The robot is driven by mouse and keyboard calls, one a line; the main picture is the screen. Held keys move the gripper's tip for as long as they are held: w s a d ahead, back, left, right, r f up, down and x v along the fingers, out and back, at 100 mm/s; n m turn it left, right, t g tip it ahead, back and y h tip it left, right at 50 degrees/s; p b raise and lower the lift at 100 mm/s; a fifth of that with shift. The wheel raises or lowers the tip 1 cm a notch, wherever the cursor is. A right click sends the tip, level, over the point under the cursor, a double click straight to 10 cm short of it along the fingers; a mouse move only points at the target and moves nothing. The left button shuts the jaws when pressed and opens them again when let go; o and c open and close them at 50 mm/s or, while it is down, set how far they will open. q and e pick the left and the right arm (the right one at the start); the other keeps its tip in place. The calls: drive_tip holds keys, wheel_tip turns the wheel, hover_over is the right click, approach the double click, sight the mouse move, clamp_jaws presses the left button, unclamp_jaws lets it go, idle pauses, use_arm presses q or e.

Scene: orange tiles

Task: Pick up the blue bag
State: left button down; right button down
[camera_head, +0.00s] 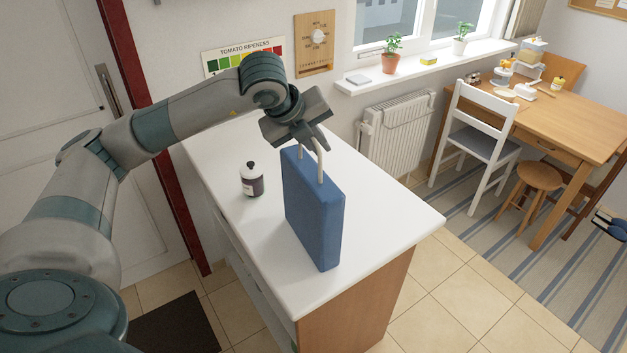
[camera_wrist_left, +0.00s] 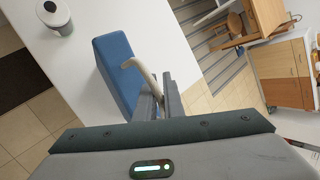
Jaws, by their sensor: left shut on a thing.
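The blue bag (camera_head: 315,210) stands upright on the white counter (camera_head: 385,222), with pale handles rising from its top. My left gripper (camera_head: 309,143) is above the bag's top, shut on a handle. In the left wrist view the bag (camera_wrist_left: 114,70) lies ahead of the gripper (camera_wrist_left: 160,100), and a pale handle (camera_wrist_left: 143,76) runs into the fingers. In the head view the bag's base appears to be on the counter; I cannot tell if there is a small gap. My right gripper is not in view.
The counter's right side is clear. A radiator (camera_head: 395,130), white chair (camera_head: 482,140) and wooden table (camera_head: 570,120) are beyond.

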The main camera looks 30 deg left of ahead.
use_arm(q)
drive_tip(key=shift+r, duration=0.15)
drive_tip(key=shift+r+b, duration=0.55)
drive_tip(key=s+d+r+b, duration=0.4)
drive_tip(key=d+r+b, duration=0.1)
drive_tip(key=d+r, duration=0.4)
drive_tip(key=shift+s+d+r, duration=0.15)
drive_tip(key=shift+d+r, duration=0.15)
drive_tip(key=shift+d, duration=0.6)
drive_tip(key=shift+f, duration=0.1)
